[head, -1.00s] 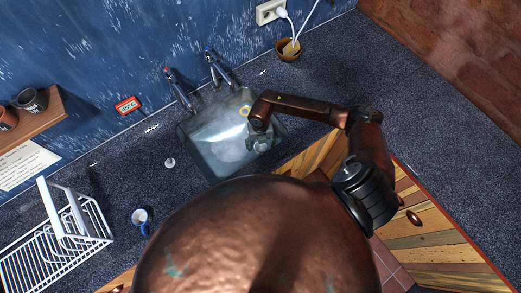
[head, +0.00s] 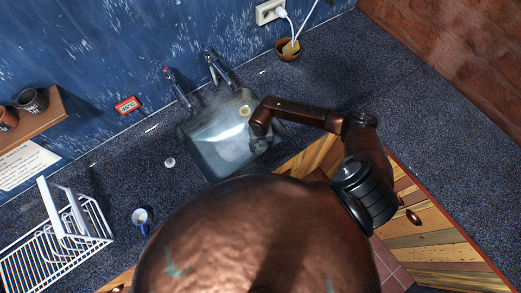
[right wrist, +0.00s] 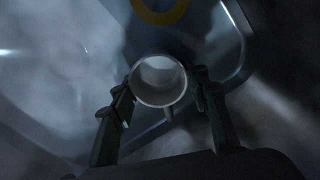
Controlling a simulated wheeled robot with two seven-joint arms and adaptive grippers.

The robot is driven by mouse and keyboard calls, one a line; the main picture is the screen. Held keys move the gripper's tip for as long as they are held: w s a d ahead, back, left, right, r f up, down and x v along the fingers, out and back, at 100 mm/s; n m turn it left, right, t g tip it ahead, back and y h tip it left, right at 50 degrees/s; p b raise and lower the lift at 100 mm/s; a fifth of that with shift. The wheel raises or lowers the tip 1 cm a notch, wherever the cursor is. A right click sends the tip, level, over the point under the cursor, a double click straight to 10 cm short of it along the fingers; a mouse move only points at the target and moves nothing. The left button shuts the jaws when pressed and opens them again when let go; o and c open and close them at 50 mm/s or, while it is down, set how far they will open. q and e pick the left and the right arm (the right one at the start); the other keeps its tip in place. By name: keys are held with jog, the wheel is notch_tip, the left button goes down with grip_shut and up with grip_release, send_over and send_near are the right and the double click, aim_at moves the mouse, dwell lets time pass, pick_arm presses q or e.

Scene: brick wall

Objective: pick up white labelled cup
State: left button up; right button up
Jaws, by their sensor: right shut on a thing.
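In the right wrist view a pale, round cup (right wrist: 160,92) is seen from above, its open rim facing the camera. My right gripper (right wrist: 161,92) has one finger on each side of the cup and is shut on it. No label shows on the side I can see. In the head view my right gripper (head: 260,144) is inside the sink (head: 222,165), near its right side, mostly under my wrist. The cup cannot be made out there. My left gripper is not in view.
A yellow ring (head: 245,111) lies in the sink, and it also shows in the right wrist view (right wrist: 160,10). Two taps (head: 213,68) stand behind. A blue and white mug (head: 140,216) and a white dish rack (head: 60,240) are at the left.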

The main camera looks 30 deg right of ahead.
jog(key=c, duration=0.5)
jog(key=shift+c, duration=0.3)
jog(key=shift+r, duration=0.1)
